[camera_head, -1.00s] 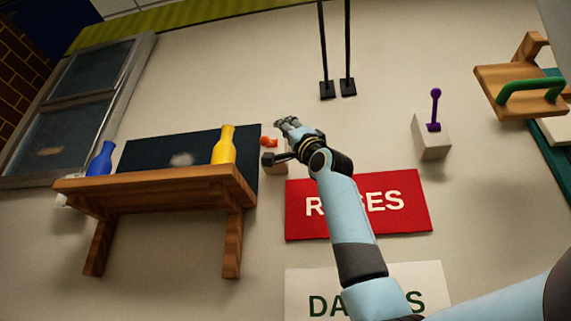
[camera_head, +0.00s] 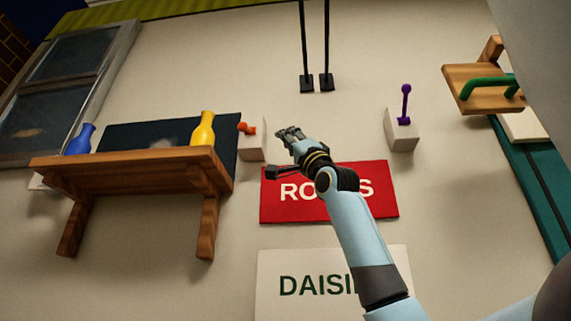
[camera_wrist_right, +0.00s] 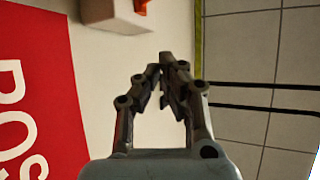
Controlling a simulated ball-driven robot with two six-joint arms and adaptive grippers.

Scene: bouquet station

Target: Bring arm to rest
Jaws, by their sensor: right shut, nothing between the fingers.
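My right gripper (camera_head: 288,133) is held up in front of the cream wall, over the top edge of the red ROSES sign (camera_head: 280,207) in the head view. It is shut and holds nothing. In the right wrist view its fingers (camera_wrist_right: 164,75) come together at the tips, with the red sign (camera_wrist_right: 50,100) to their left. My right arm reaches up from the lower right and covers part of the lettering. My left gripper is not in view.
A wooden shelf (camera_head: 130,163) at left holds a blue vase (camera_head: 81,139) and a yellow vase (camera_head: 203,130). A pale block with an orange knob (camera_head: 247,128) is left of my gripper. A block with a purple lever (camera_head: 405,105) is at right. A DAISIES sign (camera_head: 300,305) is below.

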